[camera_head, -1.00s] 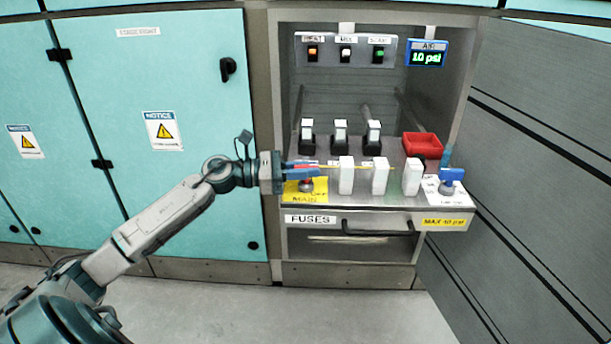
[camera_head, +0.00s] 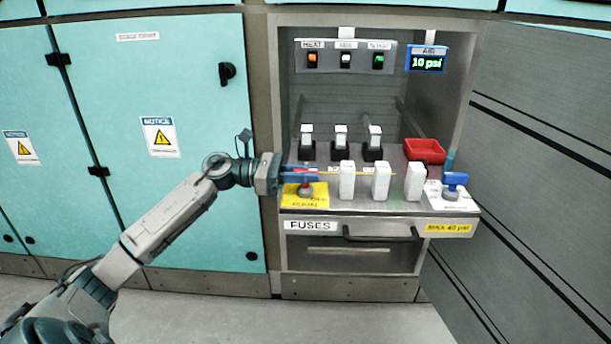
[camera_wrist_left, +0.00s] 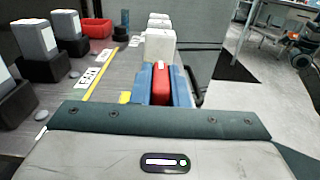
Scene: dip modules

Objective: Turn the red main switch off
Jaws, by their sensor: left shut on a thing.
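The red main switch (camera_wrist_left: 161,84) shows in the left wrist view as a red handle between the two blue fingers of my left gripper (camera_wrist_left: 162,80). The fingers are shut on it. In the head view my left gripper (camera_head: 302,177) reaches in from the left, over the yellow plate (camera_head: 318,197) at the left front of the panel. There the switch is mostly hidden by the blue fingers; its round base (camera_head: 305,191) shows below them. My right gripper is in neither view.
Several white blocks (camera_head: 347,180) stand along the front, to the right of the switch. White modules in black sockets (camera_head: 307,148) stand behind. A red tray (camera_head: 425,150) and a blue-handled valve (camera_head: 454,182) are at the right. A fuses drawer (camera_head: 350,252) is below.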

